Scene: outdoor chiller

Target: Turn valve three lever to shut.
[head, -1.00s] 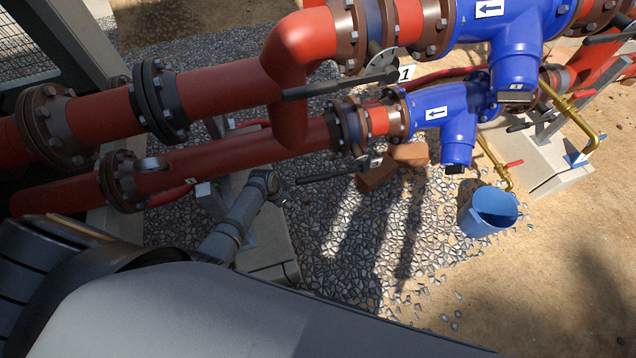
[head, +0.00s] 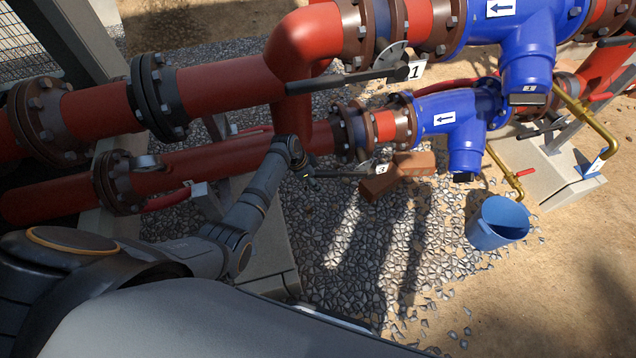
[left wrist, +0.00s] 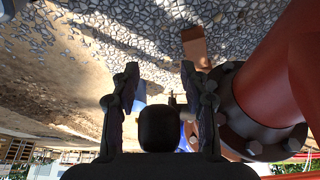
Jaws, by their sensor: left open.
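The valve three lever (head: 345,175) is a dark bar on the lower red pipe line in the head view. It points left from its valve, beside a small tag marked 3 (head: 381,169). My left gripper (head: 309,181) is at the lever's free left end, small and partly hidden by its own wrist. In the left wrist view my left gripper's two fingers (left wrist: 158,72) stand apart. A dark rounded block (left wrist: 160,130) shows between them; I cannot tell whether it is the lever's end. My right gripper is not in view.
The valve one lever (head: 345,82) with its tag 1 (head: 415,71) sits above on the upper red pipe (head: 220,88). Orange bricks (head: 378,187) lie on gravel below. A blue bucket (head: 497,224) stands at the right. Blue strainers (head: 465,150) follow the valves.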

